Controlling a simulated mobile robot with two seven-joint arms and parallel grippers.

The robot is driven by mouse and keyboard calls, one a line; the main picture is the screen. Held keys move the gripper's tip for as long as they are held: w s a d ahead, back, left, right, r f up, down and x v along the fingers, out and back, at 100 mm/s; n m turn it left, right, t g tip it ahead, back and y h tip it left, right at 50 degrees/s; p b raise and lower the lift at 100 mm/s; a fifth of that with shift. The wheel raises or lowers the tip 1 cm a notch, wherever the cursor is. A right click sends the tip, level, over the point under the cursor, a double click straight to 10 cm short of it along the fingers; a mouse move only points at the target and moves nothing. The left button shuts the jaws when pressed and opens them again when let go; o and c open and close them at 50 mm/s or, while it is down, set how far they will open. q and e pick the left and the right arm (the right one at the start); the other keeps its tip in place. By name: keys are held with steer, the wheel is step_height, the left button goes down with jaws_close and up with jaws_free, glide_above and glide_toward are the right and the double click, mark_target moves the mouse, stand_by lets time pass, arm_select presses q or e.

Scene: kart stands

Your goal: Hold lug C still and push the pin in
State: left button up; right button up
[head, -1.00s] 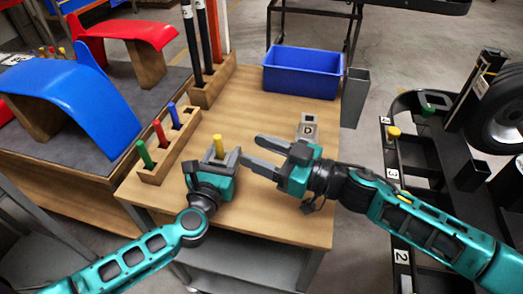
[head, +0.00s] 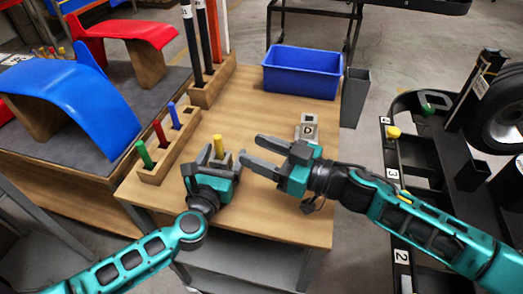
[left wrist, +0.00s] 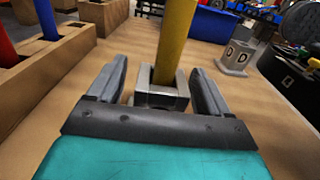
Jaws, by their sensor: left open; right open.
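A yellow pin (head: 218,144) stands upright in a small grey metal lug on the wooden table. The left wrist view shows the pin (left wrist: 175,45) rising from the lug's square top (left wrist: 162,98); no letter is readable on this lug. My left gripper (head: 222,157) is open, with one finger on each side of the lug and gaps visible beside it; it also shows in the left wrist view (left wrist: 158,74). My right gripper (head: 251,151) is open and empty, just right of the pin, its fingers pointing left. In the head view the left gripper mostly hides the lug.
Another grey lug marked D (head: 308,127) stands behind the right gripper. A wooden rack (head: 170,145) with green, red and blue pins is at the left. A blue bin (head: 302,75) is at the back. A dark kart frame (head: 392,160) stands beyond the table's right side.

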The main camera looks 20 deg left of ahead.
arm_select(q)
steer(key=s, duration=1.1)
steer(key=shift+s+d, duration=0.2)
steer(key=shift+d, duration=0.15)
steer(key=shift+s, duration=0.1)
